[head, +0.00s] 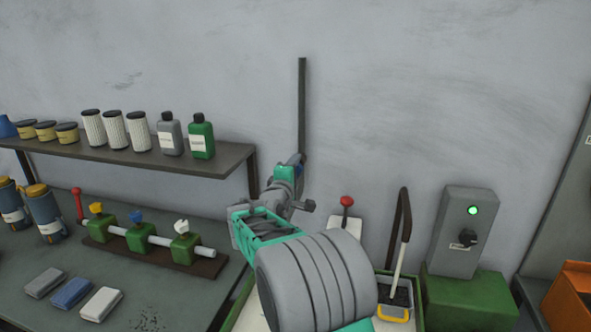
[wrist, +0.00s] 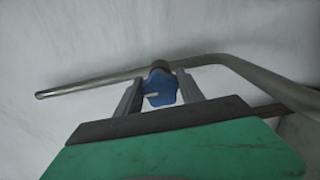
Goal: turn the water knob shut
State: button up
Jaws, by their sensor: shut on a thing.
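The blue water knob (wrist: 160,92) sits on a grey pipe (wrist: 100,78) in the wrist view. A pale mark shows on the knob's face, lying roughly across the picture. My gripper (wrist: 159,86) is shut on the knob, with one grey finger on each side of it. In the head view my gripper (head: 297,166) is at the lower part of the upright pipe (head: 302,105) by the wall. A little blue shows there, but my arm and gripper hide most of the knob.
On the bench at left, a rack holds green valves with yellow, blue (head: 135,216) and white knobs. A shelf (head: 180,160) of bottles and jars stands left of my arm.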

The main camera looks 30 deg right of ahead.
jog(key=o, duration=1.4)
jog(key=shift+c, duration=0.2)
jog(key=b+v, duration=0.2)
jog(key=v, duration=0.6)
